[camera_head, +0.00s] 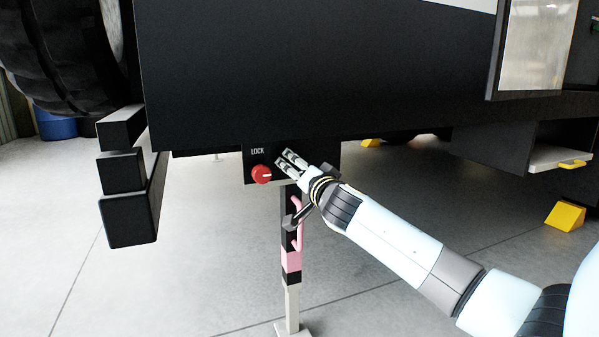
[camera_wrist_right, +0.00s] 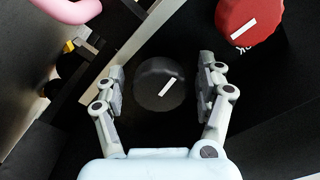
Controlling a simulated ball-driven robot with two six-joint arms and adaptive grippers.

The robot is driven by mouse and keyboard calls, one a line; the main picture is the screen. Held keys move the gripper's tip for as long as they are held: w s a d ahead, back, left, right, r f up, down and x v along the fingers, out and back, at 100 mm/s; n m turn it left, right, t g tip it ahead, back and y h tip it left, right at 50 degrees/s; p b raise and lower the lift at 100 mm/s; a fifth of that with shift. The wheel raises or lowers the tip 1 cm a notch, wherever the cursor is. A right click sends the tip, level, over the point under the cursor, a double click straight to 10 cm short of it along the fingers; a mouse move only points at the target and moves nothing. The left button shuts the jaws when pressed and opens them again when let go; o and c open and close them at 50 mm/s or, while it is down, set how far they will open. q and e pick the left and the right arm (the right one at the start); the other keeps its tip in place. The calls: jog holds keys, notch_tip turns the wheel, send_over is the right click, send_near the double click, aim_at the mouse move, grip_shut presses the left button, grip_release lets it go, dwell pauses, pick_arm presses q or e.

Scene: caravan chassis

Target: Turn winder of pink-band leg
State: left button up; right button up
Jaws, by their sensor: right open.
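The leg with the pink band (camera_head: 291,261) stands upright under the dark chassis, its foot on the floor. A dark round knob (camera_wrist_right: 160,84) with a white mark, likely the winder, shows in the right wrist view; the gripper hides it in the head view. My right gripper (camera_head: 289,162) is open at the panel above the leg. In the right wrist view its fingers (camera_wrist_right: 163,88) stand on either side of the dark knob, with gaps visible. A red knob (camera_head: 262,174) under the word LOCK is just left of the gripper. My left gripper is out of view.
A pink handle (camera_head: 298,225) curves out from the leg below my right gripper; it also shows in the right wrist view (camera_wrist_right: 68,9). Dark stepped blocks (camera_head: 128,190) hang at the left. A yellow chock (camera_head: 566,215) stands at the right. The floor around the leg is clear.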

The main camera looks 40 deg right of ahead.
jog(key=c, duration=1.2)
